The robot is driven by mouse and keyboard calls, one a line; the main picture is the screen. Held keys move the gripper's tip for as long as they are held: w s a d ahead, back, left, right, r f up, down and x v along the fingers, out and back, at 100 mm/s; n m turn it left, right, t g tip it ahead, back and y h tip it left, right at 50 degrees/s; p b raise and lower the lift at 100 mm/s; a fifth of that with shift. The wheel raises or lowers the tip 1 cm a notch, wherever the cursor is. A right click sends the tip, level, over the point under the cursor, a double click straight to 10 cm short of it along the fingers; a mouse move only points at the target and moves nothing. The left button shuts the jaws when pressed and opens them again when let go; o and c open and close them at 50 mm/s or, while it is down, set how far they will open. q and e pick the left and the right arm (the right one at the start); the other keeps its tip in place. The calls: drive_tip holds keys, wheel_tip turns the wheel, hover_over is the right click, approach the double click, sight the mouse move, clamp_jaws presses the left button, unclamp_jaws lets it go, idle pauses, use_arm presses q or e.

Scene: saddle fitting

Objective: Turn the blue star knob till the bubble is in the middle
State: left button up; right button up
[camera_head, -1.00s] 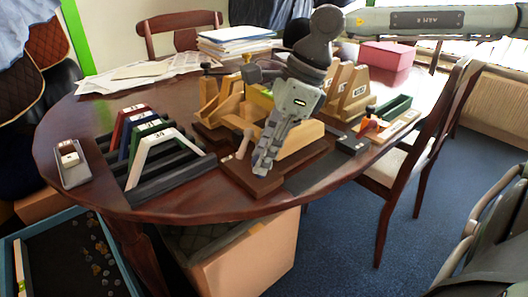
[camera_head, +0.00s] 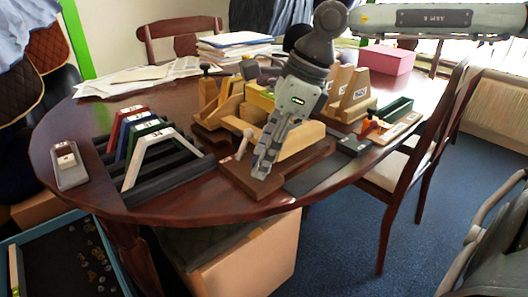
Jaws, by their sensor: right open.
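My right gripper (camera_head: 264,163) reaches down from above over the front of a wooden fixture and is open. Its fingertips are close above the brown base board (camera_head: 262,188); I cannot tell whether they touch anything. I cannot make out the blue star knob or the bubble; the gripper and wrist cover part of the fixture. A light wooden block (camera_head: 302,138) stands just behind the fingers. A small pale peg with a round head (camera_head: 246,138) stands left of them.
A black rack (camera_head: 172,178) with several coloured, numbered arches stands to the left, and a small grey tray (camera_head: 70,168) beyond it. Wooden stands (camera_head: 212,100) crowd behind the gripper.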

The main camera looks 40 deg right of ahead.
drive_tip(key=v, duration=1.2)
idle(0.8)
